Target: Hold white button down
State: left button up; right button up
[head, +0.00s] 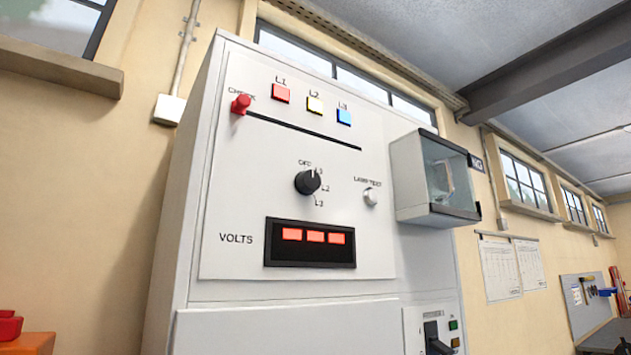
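A small white round button (370,196) labelled "LAMP TEST" stands out from the right part of the grey cabinet panel (240,190) in the head view. It sits to the right of a black rotary knob (307,182) marked OFF, L1, L2 and L3. Nothing touches the button. Neither of my grippers is in view.
A lit red volts display (310,243) is below. A glass-fronted box (437,180) juts out right of the button. A breaker handle (436,338) is lower right.

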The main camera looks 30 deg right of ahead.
aim_at(372, 196)
jog(key=z, duration=1.35)
